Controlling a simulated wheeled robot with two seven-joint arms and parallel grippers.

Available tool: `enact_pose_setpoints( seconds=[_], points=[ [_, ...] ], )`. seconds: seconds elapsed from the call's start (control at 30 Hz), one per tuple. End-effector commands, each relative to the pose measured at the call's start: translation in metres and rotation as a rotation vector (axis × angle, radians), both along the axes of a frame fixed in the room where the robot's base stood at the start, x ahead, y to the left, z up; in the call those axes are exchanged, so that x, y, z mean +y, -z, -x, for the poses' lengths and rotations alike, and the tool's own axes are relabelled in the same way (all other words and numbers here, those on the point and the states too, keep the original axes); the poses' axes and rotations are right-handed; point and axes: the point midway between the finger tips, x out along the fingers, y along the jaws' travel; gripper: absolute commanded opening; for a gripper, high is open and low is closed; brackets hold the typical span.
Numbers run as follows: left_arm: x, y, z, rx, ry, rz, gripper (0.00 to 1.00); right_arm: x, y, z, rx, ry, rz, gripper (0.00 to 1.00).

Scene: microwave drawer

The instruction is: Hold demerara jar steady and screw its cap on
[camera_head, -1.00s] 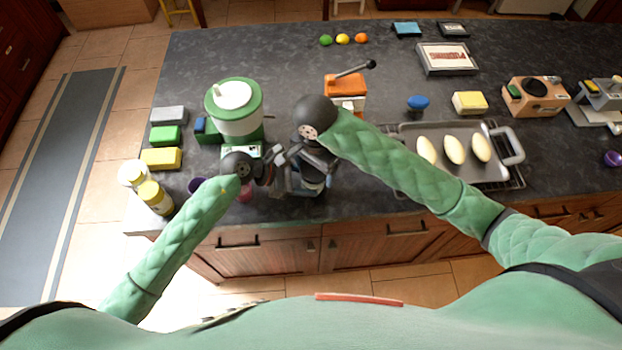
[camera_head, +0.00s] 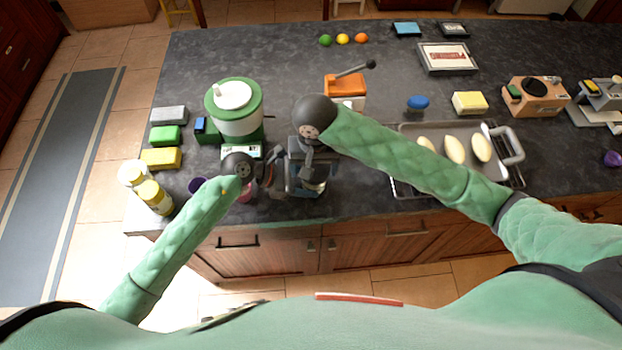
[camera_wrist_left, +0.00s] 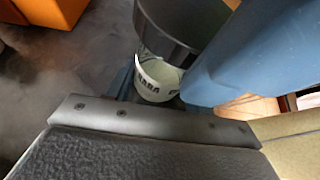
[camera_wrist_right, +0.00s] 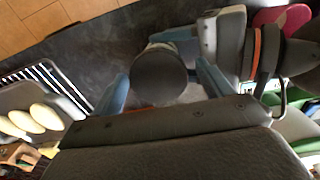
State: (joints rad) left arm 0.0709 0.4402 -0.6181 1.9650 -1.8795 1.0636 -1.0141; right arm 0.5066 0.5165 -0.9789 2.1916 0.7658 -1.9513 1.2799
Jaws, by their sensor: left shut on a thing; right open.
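The demerara jar (camera_wrist_left: 160,82), with a white label in dark lettering, shows in the left wrist view below its wide dark cap (camera_wrist_left: 178,25). My left gripper (camera_head: 277,176) comes in from the left and is shut on the jar, mostly hidden in the head view. In the right wrist view the round cap (camera_wrist_right: 160,76) is seen from above, over the jar. My right gripper (camera_wrist_right: 162,82) is open, its two blue fingers on either side of the cap with small gaps. How tightly the cap sits cannot be told.
A green and white machine (camera_head: 238,120) stands behind my left gripper. An orange grinder (camera_head: 345,87) is behind my right one. A tray (camera_head: 488,178) with pale oval pieces lies right. The counter's front edge is close.

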Motion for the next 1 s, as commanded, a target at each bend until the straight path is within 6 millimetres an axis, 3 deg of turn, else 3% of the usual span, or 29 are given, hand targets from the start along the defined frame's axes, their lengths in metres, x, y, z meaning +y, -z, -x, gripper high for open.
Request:
enact_pose_setpoints(
  seconds=[0.27,0.5,0.77,1.0],
  points=[
    [0.0,-0.0001,0.0,0.0,0.0,0.0,0.12,-0.0002,0.0002,0.0,0.0,-0.133,0.0,0.79],
    [0.0,-0.0001,0.0,0.0,0.0,0.0,0.12,-0.0003,0.0,-0.0002,0.0,-0.387,0.001,0.79],
    [-0.0001,0.0,0.0,0.0,0.0,0.0,0.12,0.0,0.0001,0.0,-0.001,-0.514,0.0,0.79],
    [-0.0003,-0.0001,0.0001,0.0,0.0,0.0,0.11,-0.0002,0.0,-0.0002,-0.001,-0.759,0.001,0.79]
  ],
)
